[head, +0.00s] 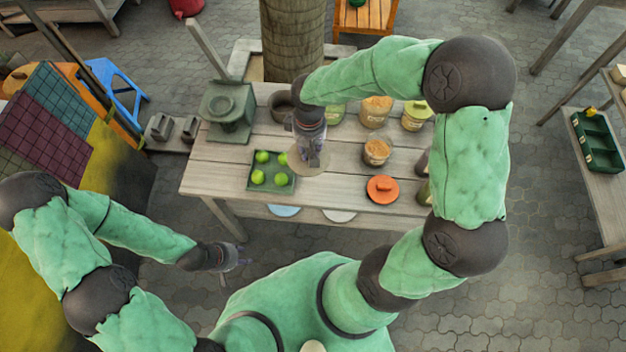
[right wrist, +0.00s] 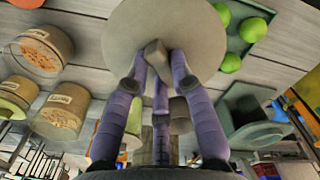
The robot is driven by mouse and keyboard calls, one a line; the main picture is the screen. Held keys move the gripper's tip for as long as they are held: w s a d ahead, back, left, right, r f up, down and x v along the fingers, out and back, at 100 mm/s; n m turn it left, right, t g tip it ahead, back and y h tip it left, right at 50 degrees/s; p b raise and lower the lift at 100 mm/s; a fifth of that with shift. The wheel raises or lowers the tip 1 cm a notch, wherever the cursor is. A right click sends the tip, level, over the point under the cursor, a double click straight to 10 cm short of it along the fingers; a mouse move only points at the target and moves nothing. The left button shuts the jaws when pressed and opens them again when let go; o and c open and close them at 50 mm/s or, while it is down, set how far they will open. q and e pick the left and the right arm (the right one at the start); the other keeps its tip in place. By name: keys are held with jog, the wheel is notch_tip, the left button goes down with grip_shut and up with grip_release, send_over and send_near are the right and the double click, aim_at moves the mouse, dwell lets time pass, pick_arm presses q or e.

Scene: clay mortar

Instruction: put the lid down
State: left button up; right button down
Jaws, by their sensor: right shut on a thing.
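A round grey-beige lid (head: 298,168) with a knob is under my right gripper (head: 312,160), over the wooden table beside the green tray. In the right wrist view the lid (right wrist: 150,20) shows as a broad disc. The fingers of my right gripper (right wrist: 158,60) are shut on its knob (right wrist: 157,55). I cannot tell whether the lid touches the tabletop. My left gripper (head: 238,257) is empty, its fingers apart, in front of the table's left end and off the tabletop.
A green tray (head: 251,186) with several green fruits lies left of the lid. An open jar (head: 377,151) and an orange lid (head: 383,190) are to the right. More jars (head: 376,110), a dark pot (head: 281,104) and a green stand (head: 229,112) stand behind. The table's left front (head: 212,172) is clear.

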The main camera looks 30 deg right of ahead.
jog(key=s+d+n+b, duration=0.2)
jog(key=s+n+b, duration=0.15)
jog(key=s, duration=0.45)
jog(key=s+d+n+b, duration=0.2)
jog(key=s+n, duration=0.3)
jog(key=s, duration=0.2)
jog(key=w+f+b, duration=0.2)
jog(key=w+f, duration=0.1)
jog(key=w, duration=0.1)
jog(key=w+f+b, duration=0.1)
jog(key=w+f, duration=0.2)
jog(key=w, duration=0.1)
jog(key=w+f+b, duration=0.2)
jog(key=w+f, duration=0.1)
jog(key=w, duration=0.2)
jog(key=shift+d+b, duration=0.2)
jog(key=shift+b, duration=0.15)
jog(key=shift+w+f, duration=0.15)
jog(key=shift+f, duration=0.1)
jog(key=shift+w+f+b, duration=0.15)
jog(key=shift+f+b, duration=0.65)
jog(key=shift+f, duration=0.8)
jog(key=shift+f, duration=0.1)
jog(key=c, duration=1.1)
grip_release()
